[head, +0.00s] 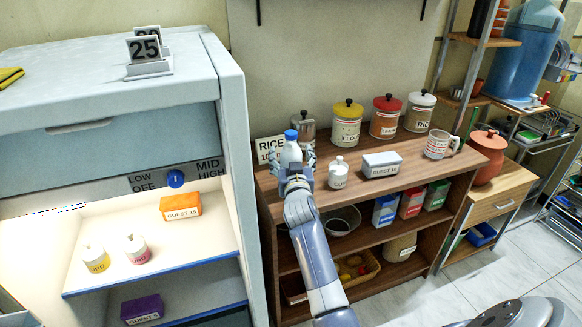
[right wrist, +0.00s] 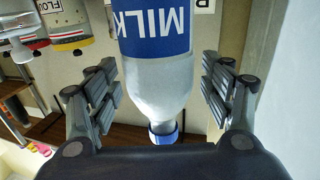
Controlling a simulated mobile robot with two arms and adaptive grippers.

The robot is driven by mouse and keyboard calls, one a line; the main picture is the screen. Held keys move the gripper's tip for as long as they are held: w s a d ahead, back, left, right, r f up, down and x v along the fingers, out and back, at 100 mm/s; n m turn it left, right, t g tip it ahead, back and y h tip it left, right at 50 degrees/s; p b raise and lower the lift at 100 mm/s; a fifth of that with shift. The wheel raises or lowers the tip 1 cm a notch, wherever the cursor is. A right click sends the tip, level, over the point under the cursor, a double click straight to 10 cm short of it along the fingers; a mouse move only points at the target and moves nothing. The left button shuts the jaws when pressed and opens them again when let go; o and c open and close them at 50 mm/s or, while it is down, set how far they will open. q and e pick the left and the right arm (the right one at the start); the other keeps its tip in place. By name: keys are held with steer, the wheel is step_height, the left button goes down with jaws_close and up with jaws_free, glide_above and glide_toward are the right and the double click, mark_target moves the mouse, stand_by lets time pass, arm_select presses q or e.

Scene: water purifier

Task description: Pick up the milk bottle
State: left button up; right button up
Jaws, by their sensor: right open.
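The milk bottle (head: 291,152) is white with a blue cap and stands upright at the left end of the wooden shelf's top. In the right wrist view the milk bottle (right wrist: 160,75) appears upside down, with its blue MILK label and its cap towards my palm. My right gripper (head: 293,163) is at the bottle, and its arm partly hides the bottle's lower part. In the right wrist view the right gripper's fingers (right wrist: 160,90) are open on either side of the bottle, with gaps visible on both sides. My left gripper is out of view.
Several canisters, including the FLOUR one (head: 346,126), line the back. The white cabinet (head: 232,120) rises close on the left.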

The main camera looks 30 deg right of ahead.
steer(key=shift+w+d, duration=0.2)
steer(key=shift+w, duration=0.1)
steer(key=c, duration=1.4)
steer(key=shift+r, duration=0.15)
steer(key=shift+c, duration=1.1)
